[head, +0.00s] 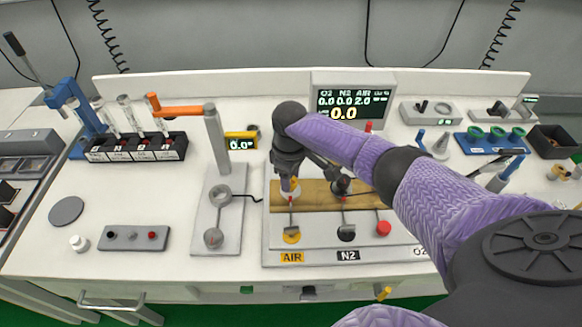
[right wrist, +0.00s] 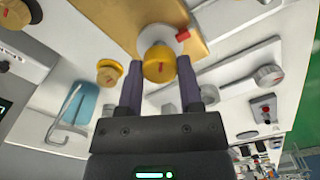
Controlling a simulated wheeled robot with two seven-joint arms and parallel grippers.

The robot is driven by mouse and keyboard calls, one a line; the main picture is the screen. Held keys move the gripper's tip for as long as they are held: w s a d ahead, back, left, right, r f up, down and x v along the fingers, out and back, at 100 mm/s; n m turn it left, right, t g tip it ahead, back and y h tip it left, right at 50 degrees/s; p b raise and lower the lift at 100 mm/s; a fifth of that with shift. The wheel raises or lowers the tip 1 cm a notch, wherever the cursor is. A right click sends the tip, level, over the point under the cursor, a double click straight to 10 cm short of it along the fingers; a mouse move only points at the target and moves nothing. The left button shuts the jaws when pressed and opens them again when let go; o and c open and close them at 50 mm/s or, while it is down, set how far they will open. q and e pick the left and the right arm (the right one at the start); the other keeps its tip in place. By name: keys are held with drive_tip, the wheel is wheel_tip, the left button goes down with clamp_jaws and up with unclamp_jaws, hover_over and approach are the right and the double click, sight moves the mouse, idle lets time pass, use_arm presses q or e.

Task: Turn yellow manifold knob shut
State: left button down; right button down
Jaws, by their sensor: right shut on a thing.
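The yellow manifold knob (right wrist: 158,66) sits between the two fingertips of my right gripper (right wrist: 159,82) in the right wrist view. It has a red mark on its face and a white base with a red tab. In the head view my right gripper (head: 290,188) points down at the left end of the manifold's wooden strip (head: 318,202), above the AIR label (head: 291,257). It is shut on the yellow knob, which is mostly hidden there. A black knob (head: 341,186) stands to the right on the strip. My left gripper is not in view.
In front of the strip are a yellow round part (head: 291,237), a black one (head: 346,233) and a red one (head: 383,228). A display (head: 352,100) stands behind. The left worktop has free room.

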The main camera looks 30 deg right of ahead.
drive_tip(key=shift+r+m+p, duration=0.25)
drive_tip(key=shift+m+p, duration=0.5)
drive_tip(key=shift+m, duration=0.15)
drive_tip(key=m+p, duration=0.2)
drive_tip(key=shift+m, duration=0.4)
drive_tip(key=shift+f+m+p, duration=0.1)
drive_tip(key=shift+m+p, duration=0.25)
drive_tip(key=shift+m, duration=0.55)
drive_tip(key=shift+m+p, duration=0.5)
drive_tip(key=shift+m, duration=0.7)
drive_tip(key=shift+f+m, duration=0.1)
drive_tip(key=shift+m, duration=0.5)
drive_tip(key=shift+w, duration=0.1)
